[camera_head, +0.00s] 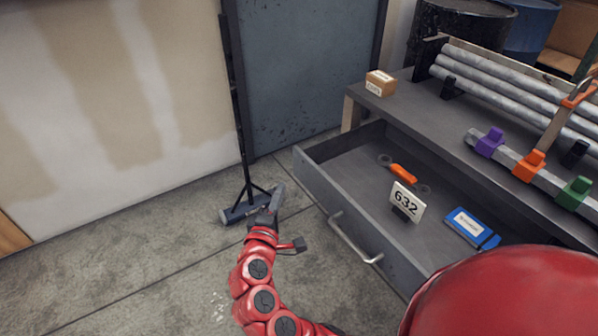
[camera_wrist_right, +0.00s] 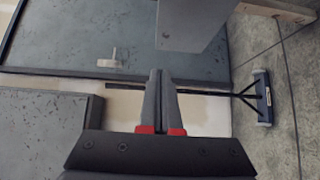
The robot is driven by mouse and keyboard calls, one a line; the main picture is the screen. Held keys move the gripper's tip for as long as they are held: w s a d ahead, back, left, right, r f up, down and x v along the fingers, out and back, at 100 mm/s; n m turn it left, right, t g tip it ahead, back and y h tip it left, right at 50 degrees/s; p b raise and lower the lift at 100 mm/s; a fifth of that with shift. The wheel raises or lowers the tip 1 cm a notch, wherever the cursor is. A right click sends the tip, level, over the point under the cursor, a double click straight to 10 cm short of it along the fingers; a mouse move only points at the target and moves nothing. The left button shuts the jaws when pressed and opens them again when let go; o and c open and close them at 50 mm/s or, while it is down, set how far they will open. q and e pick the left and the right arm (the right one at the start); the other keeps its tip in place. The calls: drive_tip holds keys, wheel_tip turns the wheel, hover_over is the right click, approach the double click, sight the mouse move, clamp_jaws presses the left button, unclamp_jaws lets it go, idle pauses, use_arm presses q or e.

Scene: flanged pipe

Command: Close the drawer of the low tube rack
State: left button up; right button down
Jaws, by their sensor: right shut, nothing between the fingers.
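The low tube rack (camera_head: 440,115) stands at the right with its grey drawer (camera_head: 335,190) pulled well out. The drawer front has a pale bar handle (camera_head: 352,240). Inside lie an orange-handled tool (camera_head: 403,173), a white "632" sign (camera_head: 407,202) and a blue case (camera_head: 470,227). My right gripper (camera_head: 277,192) is in front of the drawer, left of its front panel's far end, and looks apart from it. In the right wrist view its fingers (camera_wrist_right: 160,75) are shut and empty, with what looks like the drawer's corner (camera_wrist_right: 195,25) just beyond. My left gripper is not in view.
Steel tubes (camera_head: 510,85) and a bar with coloured clamps (camera_head: 530,165) lie on the rack top, with a small cardboard box (camera_head: 380,83) at its corner. A broom (camera_head: 245,203) stands by the grey door (camera_head: 305,70). Open concrete floor lies left of the drawer.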

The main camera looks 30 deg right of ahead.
sight(303, 159)
drive_tip(key=x, duration=0.3)
drive_tip(key=s+d+x, duration=0.1)
drive_tip(key=x, duration=0.2)
drive_tip(key=b+x, duration=0.1)
drive_tip(key=x, duration=0.2)
drive_tip(key=shift+s+d, duration=0.25)
drive_tip(key=shift+d, duration=0.45)
